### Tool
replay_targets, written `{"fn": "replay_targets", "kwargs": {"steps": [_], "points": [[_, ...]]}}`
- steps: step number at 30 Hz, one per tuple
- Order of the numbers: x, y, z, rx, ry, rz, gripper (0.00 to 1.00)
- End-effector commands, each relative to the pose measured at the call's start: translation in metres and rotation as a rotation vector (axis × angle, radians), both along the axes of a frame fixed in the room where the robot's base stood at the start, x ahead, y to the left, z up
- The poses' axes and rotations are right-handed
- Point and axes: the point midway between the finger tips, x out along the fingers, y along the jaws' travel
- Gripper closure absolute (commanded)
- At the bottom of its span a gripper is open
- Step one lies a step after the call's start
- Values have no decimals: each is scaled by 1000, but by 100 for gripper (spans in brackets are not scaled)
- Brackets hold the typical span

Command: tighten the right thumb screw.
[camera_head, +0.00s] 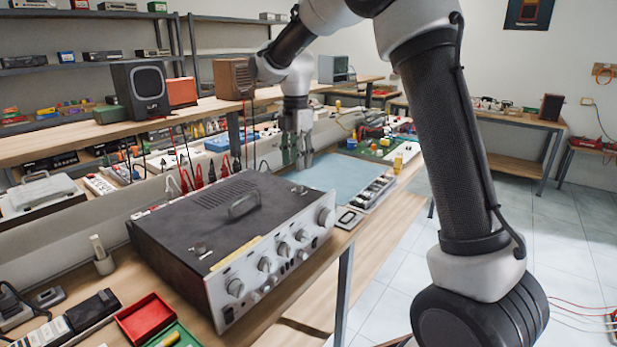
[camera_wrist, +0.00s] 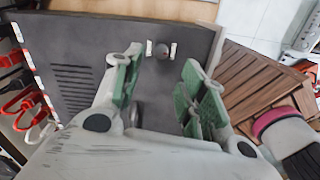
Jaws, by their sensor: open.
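The grey amplifier box (camera_head: 185,225) stands on the bench with its knobbed front panel toward the lower right. One thumb screw (camera_head: 200,249) shows at the left of its top, and the right thumb screw (camera_head: 300,190) shows small near the right corner. My gripper (camera_head: 303,165) hangs pointing down above the box's right end, apart from the top. In the wrist view my gripper (camera_wrist: 162,80) is open and empty, its green-padded fingers spread. A dark round screw head (camera_wrist: 160,50) between pale marks lies on the box top (camera_wrist: 190,32), just beyond the fingertips and between them.
A carry handle (camera_head: 244,203) rises from the box top. Red clips (camera_head: 198,177) stand behind the box. A blue mat (camera_head: 335,175) and a small parts tray (camera_head: 374,192) lie to its right. A red bin (camera_head: 145,318) is at front left.

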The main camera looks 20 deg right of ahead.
Motion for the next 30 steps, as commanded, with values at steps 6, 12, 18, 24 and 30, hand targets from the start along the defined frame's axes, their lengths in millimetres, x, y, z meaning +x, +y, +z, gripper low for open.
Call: {"fn": "replay_targets", "kwargs": {"steps": [6,12,18,24,30], "points": [[0,0,4,-1,7,264,58],[-1,-1,0,0,12,380,58],[-2,-1,-29,-1,16,385,58],[-2,-1,-60,0,12,384,58],[-2,-1,-74,-1,11,383,58]]}}
